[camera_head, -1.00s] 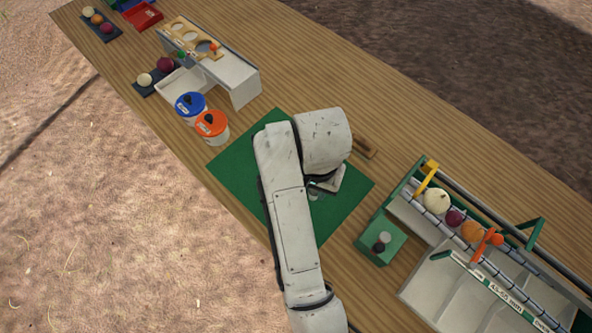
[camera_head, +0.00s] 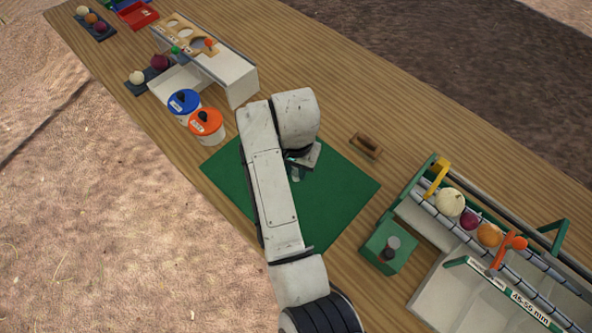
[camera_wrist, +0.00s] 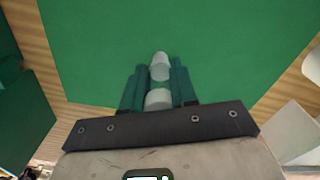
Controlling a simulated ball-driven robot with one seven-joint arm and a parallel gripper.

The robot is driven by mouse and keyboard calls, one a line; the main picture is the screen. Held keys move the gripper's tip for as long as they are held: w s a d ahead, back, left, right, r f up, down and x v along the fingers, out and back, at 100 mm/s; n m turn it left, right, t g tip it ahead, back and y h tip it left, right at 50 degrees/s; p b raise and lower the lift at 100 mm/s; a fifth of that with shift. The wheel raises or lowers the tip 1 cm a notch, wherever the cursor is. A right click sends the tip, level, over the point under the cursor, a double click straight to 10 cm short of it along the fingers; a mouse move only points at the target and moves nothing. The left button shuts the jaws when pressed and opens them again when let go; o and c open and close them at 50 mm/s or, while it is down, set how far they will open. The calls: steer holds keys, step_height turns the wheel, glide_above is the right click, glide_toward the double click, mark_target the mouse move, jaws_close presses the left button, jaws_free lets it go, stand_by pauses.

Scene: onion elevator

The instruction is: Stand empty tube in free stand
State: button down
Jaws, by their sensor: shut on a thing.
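My gripper (camera_wrist: 159,85) is shut on a pale grey, see-through tube (camera_wrist: 160,64). The tube's rounded end sticks out past the green finger pads, and its middle is partly hidden between them. In the head view my gripper (camera_head: 297,170) is over the green mat (camera_head: 340,187), mostly hidden by my own arm. A green stand (camera_head: 377,241) with a grey cylinder and a dark round spot on top is right of the mat. A small wooden block with a slot (camera_head: 366,145) lies behind the mat.
A white bucket with orange lid (camera_head: 206,123) and one with blue lid (camera_head: 184,102) stand left of the mat. A roller rack (camera_head: 437,285) with several onions fills the right. A white sizing box (camera_head: 229,75) stands at back left. Most of the mat is clear.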

steer(key=shift+f, duration=1)
steer(key=shift+f, duration=0.1)
steer(key=c, duration=0.9)
jaws_free()
